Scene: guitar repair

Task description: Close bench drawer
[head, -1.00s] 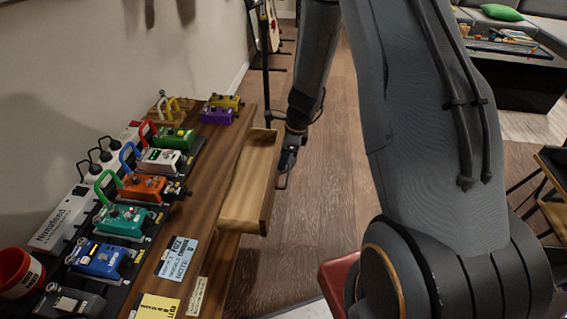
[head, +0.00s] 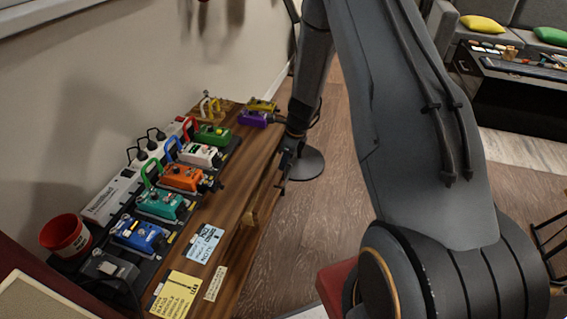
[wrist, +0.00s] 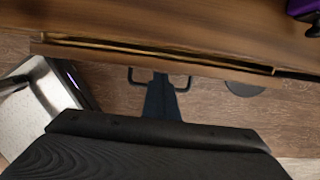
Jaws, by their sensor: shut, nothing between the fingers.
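The wooden bench (head: 232,195) runs along the wall on the left in the head view. Its drawer (head: 265,200) sits almost flush under the bench top. In the wrist view, the drawer front (wrist: 215,65) lies along the bench edge, with a narrow dark gap and a thin strip of light wood behind it. A dark bar handle (wrist: 185,83) sticks out from the front. My gripper (head: 284,180) is shut and empty at the drawer front. In the wrist view, my gripper (wrist: 160,84) is at the middle of the handle; whether it touches cannot be told.
Several coloured pedals, including an orange one (head: 182,177), stand on the bench with a red cup (head: 65,236) and paper cards (head: 204,244). A round dark stand base (head: 304,164) is on the floor beyond the gripper. A red seat (head: 335,285) is near my arm.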

